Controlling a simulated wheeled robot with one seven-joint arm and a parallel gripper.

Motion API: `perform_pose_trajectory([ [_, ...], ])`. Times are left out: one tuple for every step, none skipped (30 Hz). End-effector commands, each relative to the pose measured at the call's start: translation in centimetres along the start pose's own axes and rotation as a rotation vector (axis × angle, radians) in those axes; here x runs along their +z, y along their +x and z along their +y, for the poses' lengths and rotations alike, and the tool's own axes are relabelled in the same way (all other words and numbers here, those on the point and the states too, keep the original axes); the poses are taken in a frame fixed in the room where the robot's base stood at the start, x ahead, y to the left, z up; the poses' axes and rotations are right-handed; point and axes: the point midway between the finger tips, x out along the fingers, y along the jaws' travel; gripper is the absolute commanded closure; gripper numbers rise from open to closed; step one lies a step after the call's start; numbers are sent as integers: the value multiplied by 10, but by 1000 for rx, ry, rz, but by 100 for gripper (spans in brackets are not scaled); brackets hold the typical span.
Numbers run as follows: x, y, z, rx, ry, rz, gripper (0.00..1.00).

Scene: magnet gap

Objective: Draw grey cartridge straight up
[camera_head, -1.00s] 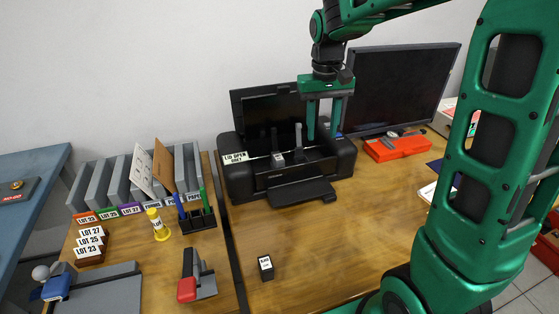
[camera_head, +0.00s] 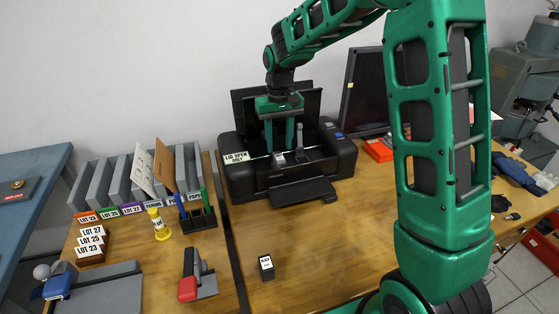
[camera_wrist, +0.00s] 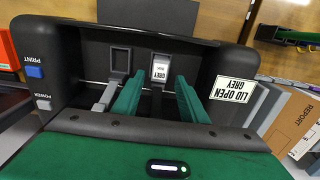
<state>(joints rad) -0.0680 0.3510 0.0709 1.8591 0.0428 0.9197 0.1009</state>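The grey cartridge (camera_wrist: 160,68), with a pale label reading GREY, sits in a slot of the open black printer (camera_head: 238,185). In the head view its top (camera_head: 279,158) shows low inside the printer. My gripper (camera_head: 280,150) points down into the printer over the cartridge. In the wrist view my gripper (camera_wrist: 159,80) is open, with its green fingers on either side of the line to the cartridge and gaps showing. I cannot tell whether the fingertips reach down beside it.
A second slot (camera_wrist: 119,62) lies beside the cartridge, with a grey upright lever (camera_head: 299,136) near it. The raised printer lid (camera_head: 312,100) stands behind. A black cartridge (camera_head: 266,267) stands on the table, with clear wood around it.

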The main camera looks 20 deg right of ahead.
Motion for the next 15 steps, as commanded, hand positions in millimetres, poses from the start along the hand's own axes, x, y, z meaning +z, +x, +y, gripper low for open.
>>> perform_pose_trajectory([
  [0,7,0,0,0,-2,61],
  [1,11,0,0,0,-2,61],
  [1,16,0,0,0,-3,61],
  [1,19,0,0,0,-3,61],
  [1,22,0,0,0,-2,61],
  [1,26,0,0,0,-2,61],
  [1,29,0,0,0,-2,61],
  [0,31,0,0,0,-1,61],
  [0,34,0,0,0,0,61],
  [0,36,0,0,0,0,61],
  [0,37,0,0,0,0,61],
  [0,39,0,0,0,0,61],
  [0,40,0,0,0,-1,61],
  [1,41,0,0,0,-1,61],
  [0,42,0,0,0,-1,61],
])
